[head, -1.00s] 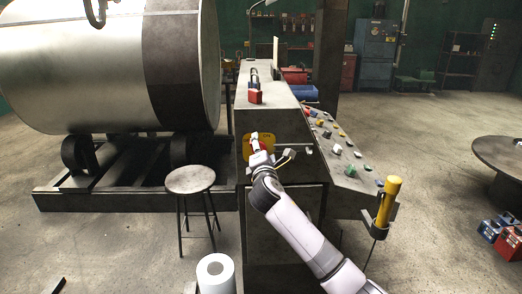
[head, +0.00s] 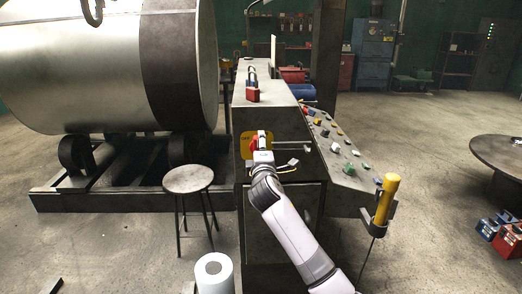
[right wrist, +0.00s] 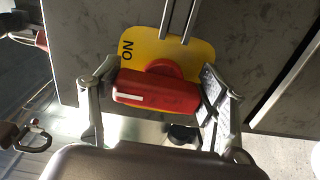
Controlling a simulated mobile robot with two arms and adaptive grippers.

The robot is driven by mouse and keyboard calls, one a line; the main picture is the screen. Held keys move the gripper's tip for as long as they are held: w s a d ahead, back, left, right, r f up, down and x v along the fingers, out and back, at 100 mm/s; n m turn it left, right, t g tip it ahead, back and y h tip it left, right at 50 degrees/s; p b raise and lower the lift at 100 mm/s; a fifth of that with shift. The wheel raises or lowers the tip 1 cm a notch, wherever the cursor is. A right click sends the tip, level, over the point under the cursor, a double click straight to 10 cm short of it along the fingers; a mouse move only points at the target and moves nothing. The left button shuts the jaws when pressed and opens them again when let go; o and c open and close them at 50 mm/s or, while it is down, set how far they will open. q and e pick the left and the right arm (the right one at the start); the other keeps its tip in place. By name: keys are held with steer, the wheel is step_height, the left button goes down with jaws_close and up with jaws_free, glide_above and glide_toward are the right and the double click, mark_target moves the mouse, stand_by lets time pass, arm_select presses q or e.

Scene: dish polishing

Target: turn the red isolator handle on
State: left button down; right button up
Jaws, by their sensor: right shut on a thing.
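The red isolator handle (right wrist: 155,92) sits on a yellow plate (right wrist: 200,50) marked ON in the right wrist view. In the head view the plate (head: 245,137) is on the near face of the grey console, and the handle (head: 254,145) is partly hidden by my gripper. My right gripper (right wrist: 158,97) has a finger at each end of the handle and is shut on it; in the head view the gripper (head: 263,143) is in front of the plate. The handle's bar lies across the wrist picture. My left gripper is not in view.
A red padlock (head: 252,94) stands on the console top (head: 275,98). A sloped panel with several coloured buttons (head: 335,147) and a yellow cylinder (head: 390,190) are to the right. A stool (head: 188,179) and a white roll (head: 213,272) stand to the left, near a large tank (head: 85,70).

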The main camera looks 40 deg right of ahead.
steer(key=shift+f, duration=0.1)
steer(key=o, duration=1.2)
steer(key=shift+c, duration=0.2)
steer(key=v, duration=1.2)
steer(key=shift+s+d, duration=0.1)
